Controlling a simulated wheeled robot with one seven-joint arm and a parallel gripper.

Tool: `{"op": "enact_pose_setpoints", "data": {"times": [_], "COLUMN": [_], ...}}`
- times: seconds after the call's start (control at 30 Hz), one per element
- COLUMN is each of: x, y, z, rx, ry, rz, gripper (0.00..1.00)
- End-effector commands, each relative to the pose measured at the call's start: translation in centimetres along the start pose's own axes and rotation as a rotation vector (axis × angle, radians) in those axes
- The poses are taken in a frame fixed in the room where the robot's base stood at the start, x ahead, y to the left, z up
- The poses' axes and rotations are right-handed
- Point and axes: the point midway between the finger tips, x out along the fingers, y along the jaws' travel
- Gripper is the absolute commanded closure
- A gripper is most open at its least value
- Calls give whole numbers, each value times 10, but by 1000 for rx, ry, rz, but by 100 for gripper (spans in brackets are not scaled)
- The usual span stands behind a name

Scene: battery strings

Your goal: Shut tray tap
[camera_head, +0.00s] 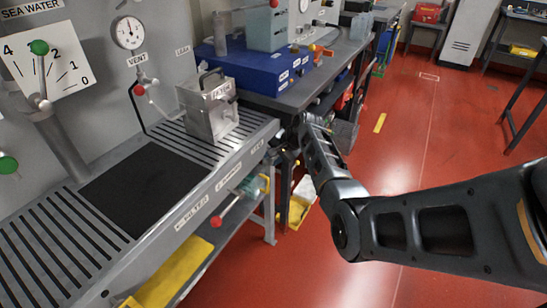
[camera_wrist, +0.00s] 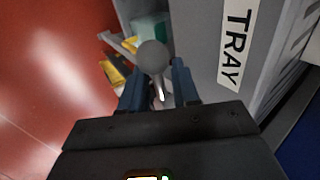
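In the wrist view, the tray tap shows as a lever with a round grey knob (camera_wrist: 152,55) and a thin pale rod, beside a grey face with a TRAY label (camera_wrist: 235,45). My gripper (camera_wrist: 158,80) has its two dark fingers apart, one on each side of the rod, with space visible on both sides. I cannot tell whether either finger touches the lever. In the head view, the slotted grey tray (camera_head: 215,175) runs along the panel. My arm reaches to its far right end, where the tap and my fingers are hidden or too small to make out.
A red-knobbed lever (camera_head: 216,221) sticks out from the tray's front. A metal can (camera_head: 208,108) stands on the tray. A blue box (camera_head: 262,70) sits on the bench beyond. Yellow items lie on the shelf below. Red floor (camera_head: 390,130) is open to the right.

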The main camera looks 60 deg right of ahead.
Motion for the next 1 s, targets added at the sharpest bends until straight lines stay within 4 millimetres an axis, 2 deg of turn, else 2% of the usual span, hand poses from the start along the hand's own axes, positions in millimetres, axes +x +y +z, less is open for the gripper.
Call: {"op": "enact_pose_setpoints", "data": {"times": [0.27, 0.37, 0.73, 1.0], "x": [-3, -12, -64, -78], "y": [1, 0, 0, 0], "z": [0, -1, 0, 0], "rx": [0, -1, -1, 0], "ry": [0, 2, 2, 0], "rz": [1, 0, 0, 1], "gripper": [70, 70, 70, 70]}}
